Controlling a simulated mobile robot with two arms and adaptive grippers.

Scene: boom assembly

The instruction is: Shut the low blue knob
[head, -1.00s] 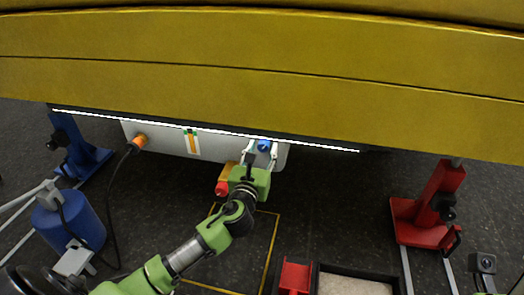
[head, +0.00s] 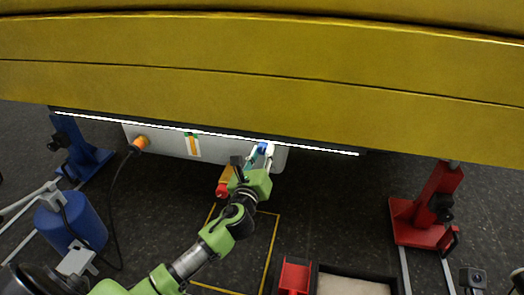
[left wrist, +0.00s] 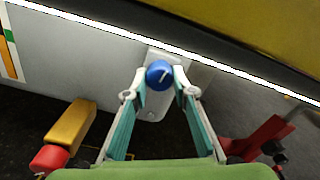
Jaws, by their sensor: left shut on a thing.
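The blue knob (left wrist: 159,74) is round with a white mark and sits on a light plate on the grey panel (head: 226,151), under the yellow boom. It also shows in the head view (head: 262,147), partly covered by my fingers. My left gripper (head: 265,152) has its fingers on either side of the knob and is shut on it; the left wrist view shows the fingertips (left wrist: 160,80) at the knob's sides. The white mark on the knob slants up to the right in that view. My right gripper is not in view.
A yellow handle with a red end (left wrist: 62,137) is left of my gripper, below the panel. An orange connector (head: 140,142) with a black cable is at the panel's left. A blue stand (head: 85,155) and a red stand (head: 428,208) flank it. The yellow boom (head: 260,75) hangs close above.

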